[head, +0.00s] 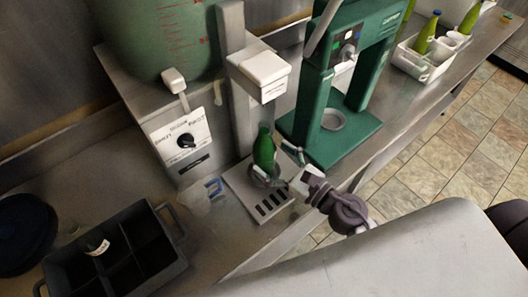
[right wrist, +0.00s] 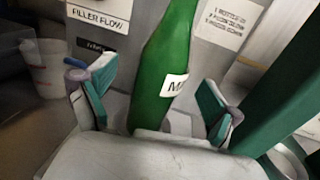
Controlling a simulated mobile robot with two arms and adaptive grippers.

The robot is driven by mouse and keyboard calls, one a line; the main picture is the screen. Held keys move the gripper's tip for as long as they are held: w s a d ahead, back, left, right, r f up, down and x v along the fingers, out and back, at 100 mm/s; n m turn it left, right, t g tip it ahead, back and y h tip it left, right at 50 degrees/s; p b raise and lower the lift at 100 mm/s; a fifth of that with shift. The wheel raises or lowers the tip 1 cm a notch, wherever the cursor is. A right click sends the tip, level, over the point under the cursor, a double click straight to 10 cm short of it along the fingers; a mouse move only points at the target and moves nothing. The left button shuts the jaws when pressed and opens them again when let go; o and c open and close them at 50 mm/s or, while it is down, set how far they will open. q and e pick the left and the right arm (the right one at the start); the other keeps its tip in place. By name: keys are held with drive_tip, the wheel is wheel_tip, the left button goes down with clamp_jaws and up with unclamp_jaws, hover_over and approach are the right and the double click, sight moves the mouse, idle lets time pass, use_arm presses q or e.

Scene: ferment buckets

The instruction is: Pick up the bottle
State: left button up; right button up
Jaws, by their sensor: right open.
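A green bottle (head: 264,148) stands upright on the slotted metal plate (head: 246,197) of the filler, below its white box-shaped head (head: 260,75). My right gripper (head: 280,169) reaches in from the right, low on the bottle, with its jaws open. In the right wrist view, the bottle (right wrist: 166,65) rises between the two spread fingers (right wrist: 158,108), with a visible gap on each side. A white label on it starts with "M"; its top is cut off. My left gripper is not in view.
A green capper machine (head: 372,60) stands close to the right. A clear cup (head: 205,194) sits left of the plate. A dark divided crate (head: 165,275) holds one bottle at bottom left. A white bin (head: 410,66) with green bottles is at the far right.

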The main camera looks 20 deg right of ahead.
sight(273, 157)
drive_tip(key=x, duration=0.2)
drive_tip(key=shift+w+r+p, duration=0.15)
drive_tip(key=shift+w+p, duration=0.25)
drive_tip(key=shift+w, duration=0.05)
drive_tip(key=shift+w+a, duration=0.15)
drive_tip(key=shift+w, duration=0.1)
drive_tip(key=shift+s, duration=0.1)
drive_tip(key=shift+c, duration=1.7)
drive_tip(key=c, duration=1.3)
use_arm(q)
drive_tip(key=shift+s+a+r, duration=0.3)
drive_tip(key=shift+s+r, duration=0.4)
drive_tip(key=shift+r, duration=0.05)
use_arm(e)
clamp_jaws()
